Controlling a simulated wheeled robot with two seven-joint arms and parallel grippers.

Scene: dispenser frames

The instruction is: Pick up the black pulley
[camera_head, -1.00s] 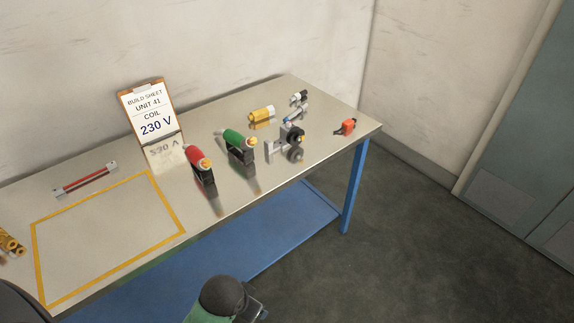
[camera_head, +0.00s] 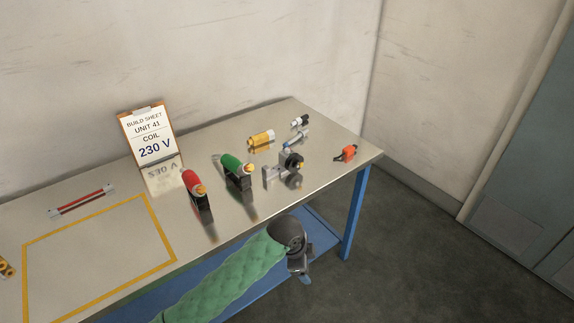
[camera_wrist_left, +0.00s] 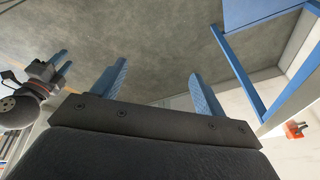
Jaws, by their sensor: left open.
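The black pulley (camera_head: 291,160) appears as a dark round part with a pale hub. It is against a grey metal bracket (camera_head: 268,177) on the right part of the table; whether they are joined I cannot tell. A dark round shape below it looks like its reflection. My left gripper (camera_head: 304,278), on the green-sleeved arm, is in front of the table edge, below the pulley and apart from it. In the left wrist view its blue fingers (camera_wrist_left: 158,85) are spread and empty. My right gripper (camera_wrist_left: 64,63) shows there at the left, its fingers apart.
Red (camera_head: 195,187) and green (camera_head: 232,166) handled tools stand left of the pulley. Behind are a yellow cylinder (camera_head: 261,139) and small fittings (camera_head: 297,136); an orange part (camera_head: 346,153) lies right. The table's blue leg (camera_head: 355,212) and lower shelf (camera_head: 325,237) are near my left gripper.

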